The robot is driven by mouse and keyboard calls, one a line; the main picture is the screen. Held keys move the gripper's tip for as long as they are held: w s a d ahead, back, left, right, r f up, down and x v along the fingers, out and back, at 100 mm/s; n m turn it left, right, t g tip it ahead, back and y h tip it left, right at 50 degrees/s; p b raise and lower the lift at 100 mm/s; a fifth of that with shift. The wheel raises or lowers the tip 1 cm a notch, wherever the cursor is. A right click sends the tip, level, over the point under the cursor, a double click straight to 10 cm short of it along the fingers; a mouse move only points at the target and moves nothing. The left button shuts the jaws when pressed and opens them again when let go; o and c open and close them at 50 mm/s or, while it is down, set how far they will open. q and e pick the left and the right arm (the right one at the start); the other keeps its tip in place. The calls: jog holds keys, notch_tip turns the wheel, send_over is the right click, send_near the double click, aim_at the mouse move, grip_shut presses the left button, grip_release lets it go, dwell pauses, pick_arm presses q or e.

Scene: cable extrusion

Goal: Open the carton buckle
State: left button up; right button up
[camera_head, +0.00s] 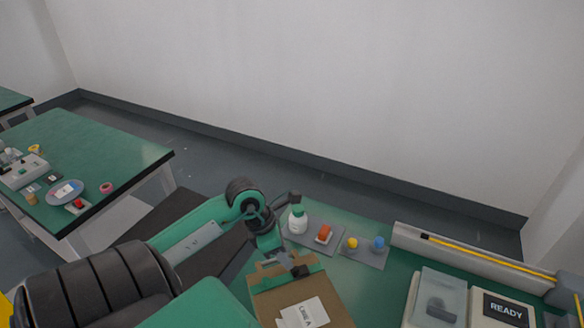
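The brown cardboard carton (268,304) stands on the green table at the bottom centre, with white label sheets (303,314) on its face. My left arm comes in from the left, and its gripper (288,270) points down at the carton's far edge. The gripper's dark tip overlaps the top of the carton; I cannot tell whether it touches. The fingers are small and partly hidden, so their opening cannot be made out. The buckle is not clearly visible; it may be behind the gripper. My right gripper is not in view.
Behind the carton, a grey mat (368,260) bears a white bottle (298,220), a red item (323,234), and yellow (351,243) and blue (378,242) pieces. At right are a grey rail (460,257), a clear-covered box (438,300) and a READY display (505,310).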

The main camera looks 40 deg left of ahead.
aim_at(295, 269)
pick_arm(q)
jog(key=shift+p+x, duration=0.4)
jog(key=shift+x, duration=2.15)
grip_shut()
